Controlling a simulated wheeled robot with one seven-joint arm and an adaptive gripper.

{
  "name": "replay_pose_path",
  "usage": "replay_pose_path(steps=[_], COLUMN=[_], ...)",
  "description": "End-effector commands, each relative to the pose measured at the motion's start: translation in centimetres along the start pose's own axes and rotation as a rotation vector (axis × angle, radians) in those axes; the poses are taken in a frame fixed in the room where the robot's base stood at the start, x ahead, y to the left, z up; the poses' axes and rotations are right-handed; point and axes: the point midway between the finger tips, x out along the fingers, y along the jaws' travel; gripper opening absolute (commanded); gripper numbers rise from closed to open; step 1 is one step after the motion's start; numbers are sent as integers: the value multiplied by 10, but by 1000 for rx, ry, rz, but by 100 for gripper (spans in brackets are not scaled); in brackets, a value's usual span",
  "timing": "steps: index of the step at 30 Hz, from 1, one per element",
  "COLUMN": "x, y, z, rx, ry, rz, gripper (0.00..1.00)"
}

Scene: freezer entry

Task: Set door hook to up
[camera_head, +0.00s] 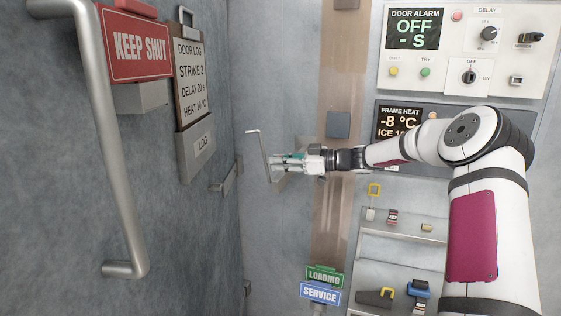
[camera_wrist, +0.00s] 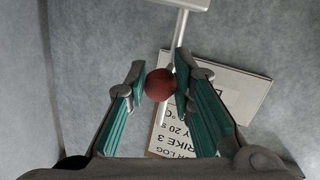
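The door hook (camera_head: 263,153) is a thin metal rod on the wall right of the door corner. It rises from a small plate, leans slightly left and has a short bent tip at top. My gripper (camera_head: 271,165) reaches it from the right at its middle. In the wrist view, a dark red ball knob (camera_wrist: 160,85) sits between my two green-padded fingers (camera_wrist: 159,70), in front of the pale rod (camera_wrist: 180,38). The fingers are apart, with a narrow gap showing at the knob's left; contact on the right is unclear. The knob is hidden in the head view.
A large door handle (camera_head: 112,150), a red KEEP SHUT sign (camera_head: 140,46) and a door log board (camera_head: 193,75) are at left. A grey latch bar (camera_head: 227,176) sits near the corner. Control panels (camera_head: 465,45) and shelves (camera_head: 400,222) stand at right, behind my arm.

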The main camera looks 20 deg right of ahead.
Motion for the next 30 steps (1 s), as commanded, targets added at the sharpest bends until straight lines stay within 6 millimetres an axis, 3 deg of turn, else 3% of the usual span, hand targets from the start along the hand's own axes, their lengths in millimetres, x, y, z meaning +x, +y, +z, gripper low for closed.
replay_pose_path(steps=[1,2,14,30], x=[-2,-2,-6,-102], y=[1,1,1,2], z=[3,3,1,2], rx=[3,2,1,3], ry=[-4,-4,-2,-2], rz=[4,4,2,4], gripper=[36,42,42,42])
